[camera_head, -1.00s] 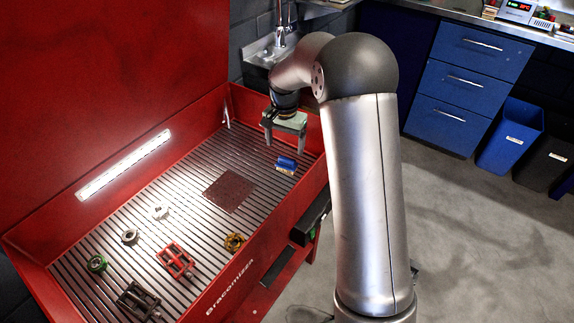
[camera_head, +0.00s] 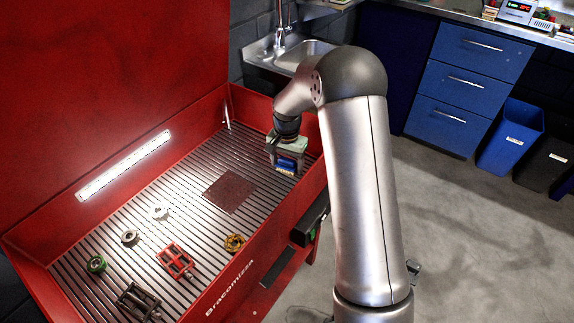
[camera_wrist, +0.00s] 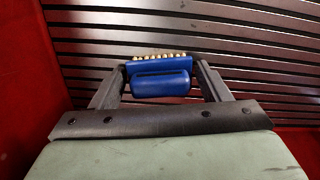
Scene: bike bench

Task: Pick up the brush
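The brush (camera_head: 287,164) is blue with pale yellow bristles and lies on the slatted floor of the red wash bin, near its far right corner. My gripper (camera_head: 286,171) is down at the brush, with its fingers on either side of it. In the wrist view the brush (camera_wrist: 160,77) sits between the fingertips of my open gripper (camera_wrist: 160,74). The gaps at its ends are very small, and I cannot tell whether either finger touches it. My gripper partly hides the brush in the head view.
The red bin wall (camera_head: 308,190) stands close to the right of my gripper. A dark red square pad (camera_head: 229,192) lies left of it. A gold ring (camera_head: 235,242), a red pedal (camera_head: 175,261) and a black pedal (camera_head: 138,300) lie nearer. A sink (camera_head: 290,52) is behind.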

